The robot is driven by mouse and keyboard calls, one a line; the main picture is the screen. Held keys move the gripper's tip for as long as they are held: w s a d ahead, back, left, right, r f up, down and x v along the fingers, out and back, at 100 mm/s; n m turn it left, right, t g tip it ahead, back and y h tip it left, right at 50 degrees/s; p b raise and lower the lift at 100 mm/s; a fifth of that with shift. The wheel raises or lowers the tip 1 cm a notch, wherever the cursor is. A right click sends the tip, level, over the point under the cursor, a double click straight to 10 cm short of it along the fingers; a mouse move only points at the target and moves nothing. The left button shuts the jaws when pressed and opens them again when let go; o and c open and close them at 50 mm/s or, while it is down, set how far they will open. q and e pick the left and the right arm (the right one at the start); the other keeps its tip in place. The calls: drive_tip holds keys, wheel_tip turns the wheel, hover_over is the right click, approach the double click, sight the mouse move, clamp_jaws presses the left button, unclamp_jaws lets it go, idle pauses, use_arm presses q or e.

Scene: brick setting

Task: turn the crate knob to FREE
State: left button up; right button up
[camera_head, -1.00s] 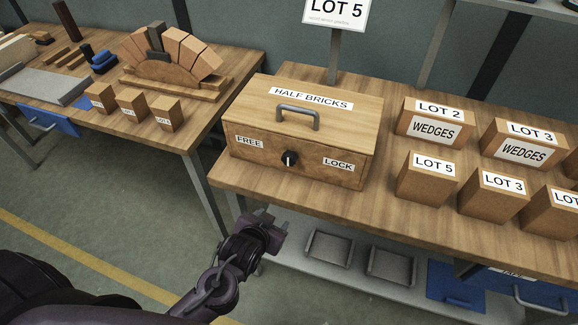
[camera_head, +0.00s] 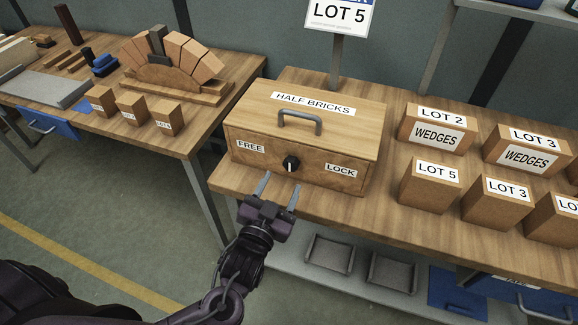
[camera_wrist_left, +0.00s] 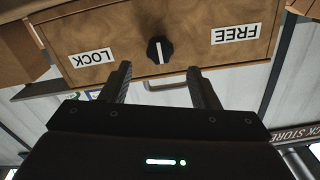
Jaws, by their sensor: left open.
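The wooden crate (camera_head: 240,174), labelled HALF BRICKS, stands on the right table with its lid down and a grey handle (camera_head: 299,122) on top. Its black knob (camera_head: 291,163) is on the front face between the FREE label (camera_head: 250,147) at left and the LOCK label (camera_head: 341,171) at right. The knob's white mark runs about upright, towards neither label. My left gripper (camera_head: 281,183) is open and empty, just in front of and below the knob. In the left wrist view, upside down, the knob (camera_wrist_left: 160,50) lies ahead between the open fingers, apart from them. My right gripper is not seen.
Labelled cartons such as LOT 5 (camera_head: 430,185) and WEDGES (camera_head: 437,130) stand right of the crate. Grey trays (camera_head: 328,252) sit on the shelf below. A brick arch (camera_head: 175,62) stands on the left table.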

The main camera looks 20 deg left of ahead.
sight(290, 167)
use_arm(q)
drive_tip(key=w+p, duration=0.1)
drive_tip(key=w, duration=0.5)
drive_tip(key=shift+w+d, duration=0.15)
drive_tip(key=shift+w, duration=0.05)
drive_tip(key=c, duration=1)
